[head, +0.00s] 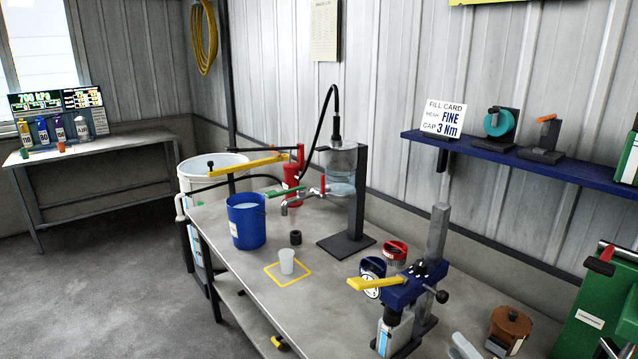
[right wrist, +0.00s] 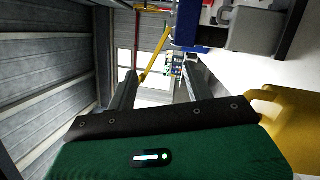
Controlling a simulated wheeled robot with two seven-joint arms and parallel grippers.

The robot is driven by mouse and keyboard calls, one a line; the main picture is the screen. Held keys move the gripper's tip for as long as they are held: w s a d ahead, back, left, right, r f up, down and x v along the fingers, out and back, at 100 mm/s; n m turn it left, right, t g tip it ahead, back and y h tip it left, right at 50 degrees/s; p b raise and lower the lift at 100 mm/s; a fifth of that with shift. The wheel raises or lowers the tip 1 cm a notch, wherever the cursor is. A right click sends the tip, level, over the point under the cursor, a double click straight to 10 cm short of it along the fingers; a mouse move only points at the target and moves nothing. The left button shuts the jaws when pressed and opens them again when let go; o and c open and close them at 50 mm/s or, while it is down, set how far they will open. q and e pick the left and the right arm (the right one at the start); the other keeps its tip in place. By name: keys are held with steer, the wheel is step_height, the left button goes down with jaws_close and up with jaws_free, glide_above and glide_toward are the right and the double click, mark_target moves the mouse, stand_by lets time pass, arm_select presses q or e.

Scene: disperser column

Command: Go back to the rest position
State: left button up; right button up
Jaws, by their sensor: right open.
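My left gripper is not in the head view.
The grey bench (head: 235,272) holds a blue bucket (head: 246,226), a clear cup (head: 287,261) inside a yellow square, and a dispenser column (head: 356,195). A brown pot (head: 508,328) and green machine (head: 603,305) stand right. A blue shelf (head: 560,168) lines the wall.

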steer(key=s+f+m+g+h, duration=0.3)
steer(key=s+f+m, duration=0.2)
steer(key=s+m, duration=0.1)
steer(key=s+f+m+g+h, duration=0.3)
steer(key=s+m, duration=0.3)
steer(key=m, duration=0.3)
steer(key=s+f+m+g+h, duration=0.4)
steer(key=s+f+m, duration=0.2)
steer(key=m, duration=0.1)
steer(key=shift+d+f, duration=0.2)
steer(key=shift+f, duration=0.1)
steer(key=s+a+f+m+g+y, duration=0.25)
steer(key=s+a+g, duration=0.3)
steer(key=s, duration=0.35)
step_height(320, 180, down, 31)
steer(key=s+n, duration=0.1)
steer(key=s+d+f+g, duration=0.2)
steer(key=s+d+f, duration=0.1)
steer(key=s+f, duration=1.6)
steer(key=shift+d+f, duration=0.15)
steer(key=shift+d, duration=0.05)
